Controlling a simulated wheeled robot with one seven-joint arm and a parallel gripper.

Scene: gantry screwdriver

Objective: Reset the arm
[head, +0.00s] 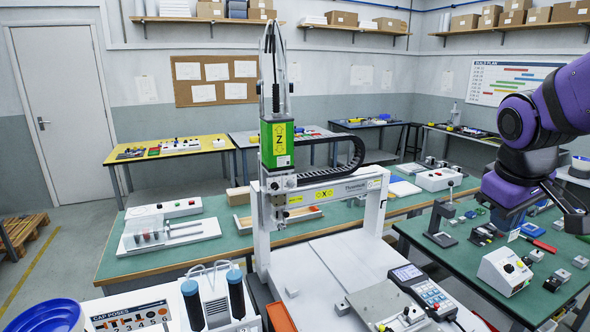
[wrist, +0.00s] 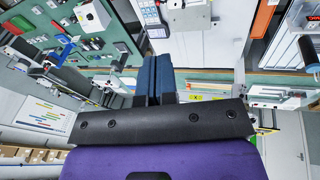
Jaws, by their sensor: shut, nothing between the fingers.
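My purple and black arm (head: 535,125) is bent at the right of the head view, raised over the right-hand green table. In the wrist view my gripper (wrist: 154,62) shows as two dark blue fingers side by side, shut and empty. The fingers are clear of the things below. In the head view I cannot make out the fingertips clearly. The gantry machine (head: 320,195) stands left of my arm, with a green Z unit (head: 277,144) on its upright column.
The right-hand green table (head: 457,259) holds a white control box (head: 505,270) and several small parts. A keypad pendant (head: 432,297) lies by the gantry's base. Two dark-handled screwdrivers (head: 236,293) stand at front left. A blue bowl (head: 45,318) is at lower left.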

